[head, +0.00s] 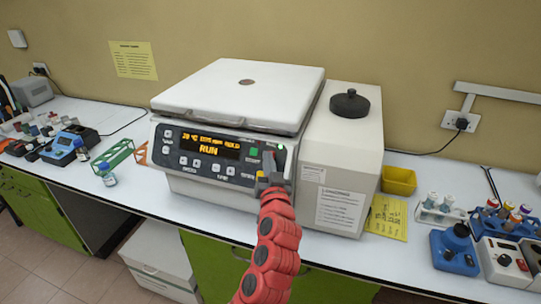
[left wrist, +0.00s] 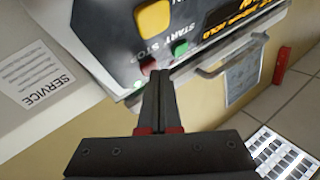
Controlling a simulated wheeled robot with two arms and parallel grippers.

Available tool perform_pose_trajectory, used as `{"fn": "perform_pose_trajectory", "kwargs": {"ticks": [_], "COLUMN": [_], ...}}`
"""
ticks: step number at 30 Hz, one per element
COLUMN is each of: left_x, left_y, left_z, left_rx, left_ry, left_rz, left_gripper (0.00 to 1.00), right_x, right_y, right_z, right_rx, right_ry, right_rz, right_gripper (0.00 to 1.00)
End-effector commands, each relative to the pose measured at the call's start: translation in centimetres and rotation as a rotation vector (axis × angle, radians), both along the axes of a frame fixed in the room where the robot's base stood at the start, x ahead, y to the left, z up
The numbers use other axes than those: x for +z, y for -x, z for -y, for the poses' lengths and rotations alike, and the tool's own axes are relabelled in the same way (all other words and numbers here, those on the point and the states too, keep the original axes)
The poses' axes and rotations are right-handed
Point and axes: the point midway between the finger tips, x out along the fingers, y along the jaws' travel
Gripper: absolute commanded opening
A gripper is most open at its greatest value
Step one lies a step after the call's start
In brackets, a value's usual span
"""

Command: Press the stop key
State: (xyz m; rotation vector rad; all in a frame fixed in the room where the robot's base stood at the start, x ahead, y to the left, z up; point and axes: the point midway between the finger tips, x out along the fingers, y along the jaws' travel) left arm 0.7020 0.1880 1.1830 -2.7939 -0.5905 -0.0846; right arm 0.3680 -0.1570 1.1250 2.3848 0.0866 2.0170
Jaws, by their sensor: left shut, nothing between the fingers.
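The centrifuge (head: 240,95) is a white benchtop machine with its lid down and a dark control panel (head: 185,160). My left gripper (head: 270,180) is shut and empty, close in front of the panel's right end. In the left wrist view, the shut fingertips (left wrist: 157,75) are at the STOP label, beside the green start key (left wrist: 181,48). A large yellow key (left wrist: 154,18) is nearby. My right gripper is not in view.
A white housing with a black knob (head: 350,102) stands right of the panel. A yellow bin (head: 399,181), tube rack (head: 440,211) and blue device (head: 454,250) are further right. A green rack (head: 115,154) and bottle (head: 107,175) stand left.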

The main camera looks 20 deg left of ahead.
Motion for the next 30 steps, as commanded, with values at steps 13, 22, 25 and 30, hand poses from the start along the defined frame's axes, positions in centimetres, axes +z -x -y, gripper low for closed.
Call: {"fn": "perform_pose_trajectory", "kwargs": {"ticks": [13,22,25,30], "left_x": [0.6,1.5,2.0,2.8], "left_y": [0.9,1.9,2.8,4.2], "left_z": [-0.1,0.0,-0.1,-0.1], "left_rx": [0.0,-0.002,-0.002,-0.001], "left_ry": [-0.001,-0.001,0.0,-0.002], "left_rz": [0.0,0.004,0.003,0.002], "left_gripper": [0.0,0.0,0.0,0.0], "right_x": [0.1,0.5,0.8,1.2], "right_y": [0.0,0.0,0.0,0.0], "right_z": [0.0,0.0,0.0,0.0], "right_rx": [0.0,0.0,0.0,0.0], "right_ry": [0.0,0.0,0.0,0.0], "right_rz": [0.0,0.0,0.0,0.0], "right_gripper": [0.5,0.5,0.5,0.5]}}
